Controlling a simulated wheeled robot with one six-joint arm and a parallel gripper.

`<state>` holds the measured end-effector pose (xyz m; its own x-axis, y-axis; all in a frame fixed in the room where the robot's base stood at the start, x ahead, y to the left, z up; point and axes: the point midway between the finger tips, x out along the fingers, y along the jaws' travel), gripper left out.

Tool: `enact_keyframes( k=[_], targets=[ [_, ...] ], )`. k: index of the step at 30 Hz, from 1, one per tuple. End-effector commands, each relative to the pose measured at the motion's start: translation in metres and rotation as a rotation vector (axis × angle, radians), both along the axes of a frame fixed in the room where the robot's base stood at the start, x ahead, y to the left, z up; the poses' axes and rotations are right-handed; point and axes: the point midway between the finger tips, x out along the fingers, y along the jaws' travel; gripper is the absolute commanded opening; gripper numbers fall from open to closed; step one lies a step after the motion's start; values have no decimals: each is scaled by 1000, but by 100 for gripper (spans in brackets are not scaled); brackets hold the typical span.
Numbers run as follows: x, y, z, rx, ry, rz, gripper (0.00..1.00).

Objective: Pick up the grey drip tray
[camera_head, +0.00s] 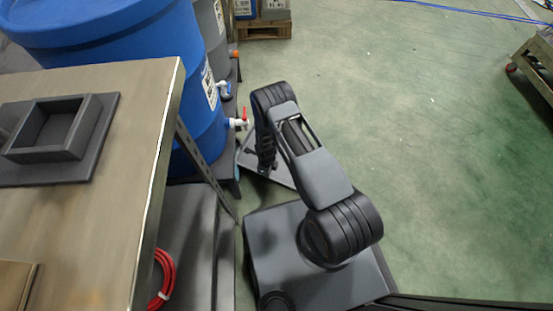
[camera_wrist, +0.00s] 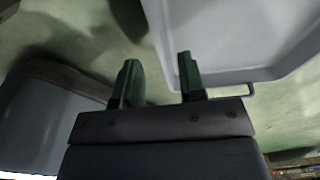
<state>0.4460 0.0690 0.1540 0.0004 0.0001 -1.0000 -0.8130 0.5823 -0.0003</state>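The grey drip tray (camera_head: 250,161) is low down below the red-handled tap of the blue barrel, partly hidden behind my arm in the head view. In the wrist view the tray (camera_wrist: 228,40) fills the upper right, with its raised rim and a small loop at its lower edge. My gripper (camera_wrist: 160,80) is open, with two dark green fingers apart. The right finger overlaps the tray in the picture, and the left finger is outside it. The tray's left edge runs between them. I cannot tell whether either finger touches the tray.
The blue barrel (camera_head: 110,40) with its tap (camera_head: 240,122) stands close to my arm. A table (camera_head: 110,215) at left bears a dark grey square holder (camera_head: 100,145). A red hose coil (camera_head: 163,280) lies below the table edge. Green floor (camera_head: 430,150) at right is clear.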

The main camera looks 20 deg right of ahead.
Motion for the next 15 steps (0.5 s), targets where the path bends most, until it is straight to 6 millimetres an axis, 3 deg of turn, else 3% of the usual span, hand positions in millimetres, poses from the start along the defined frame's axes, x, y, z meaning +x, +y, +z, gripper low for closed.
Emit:
enact_keyframes(
  k=[10,15],
  targets=[
    [0,0,-19,0,0,1,37],
    [1,1,-41,0,1,1,37]
  ],
)
